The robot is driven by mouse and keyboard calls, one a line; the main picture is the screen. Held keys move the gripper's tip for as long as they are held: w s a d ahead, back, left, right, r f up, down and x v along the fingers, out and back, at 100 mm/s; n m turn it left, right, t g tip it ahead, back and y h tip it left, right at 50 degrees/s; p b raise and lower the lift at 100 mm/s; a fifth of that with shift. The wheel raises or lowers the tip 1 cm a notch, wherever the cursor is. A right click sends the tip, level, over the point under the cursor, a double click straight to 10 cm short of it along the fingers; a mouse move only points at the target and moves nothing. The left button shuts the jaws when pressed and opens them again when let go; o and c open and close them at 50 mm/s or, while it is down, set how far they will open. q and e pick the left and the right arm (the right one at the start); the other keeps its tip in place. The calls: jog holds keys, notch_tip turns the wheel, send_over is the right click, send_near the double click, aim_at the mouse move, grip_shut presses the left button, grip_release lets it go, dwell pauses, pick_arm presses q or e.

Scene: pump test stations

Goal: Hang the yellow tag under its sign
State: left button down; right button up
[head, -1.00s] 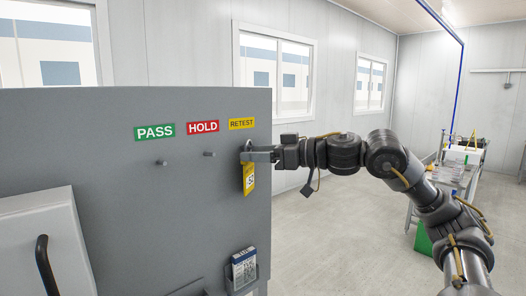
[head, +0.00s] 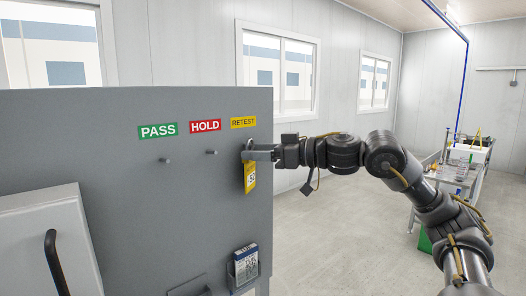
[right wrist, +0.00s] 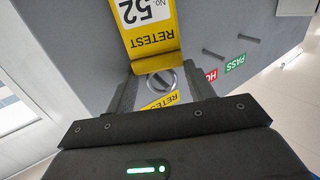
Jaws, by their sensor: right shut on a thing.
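The yellow tag (head: 250,178) hangs below my right gripper (head: 248,155), which is shut on its upper part. The yellow RETEST sign (head: 243,122) is on the grey panel just above the gripper, and partly shows between the fingers in the wrist view (right wrist: 160,101). A metal ring shows between the fingers. My left gripper is out of view.
The green PASS sign (head: 158,131) and red HOLD sign (head: 205,126) each have a bare peg below, the PASS peg (head: 165,160) and the HOLD peg (head: 212,152). A holder with a card (head: 245,264) is lower on the panel. A handled box (head: 45,240) juts out at left.

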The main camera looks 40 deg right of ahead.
jog(key=o, duration=1)
jog(key=shift+a+f, duration=0.1)
jog(key=shift+f, duration=0.4)
jog(key=shift+o, duration=0.6)
jog(key=shift+a+r, duration=0.15)
jog(key=shift+r, duration=0.1)
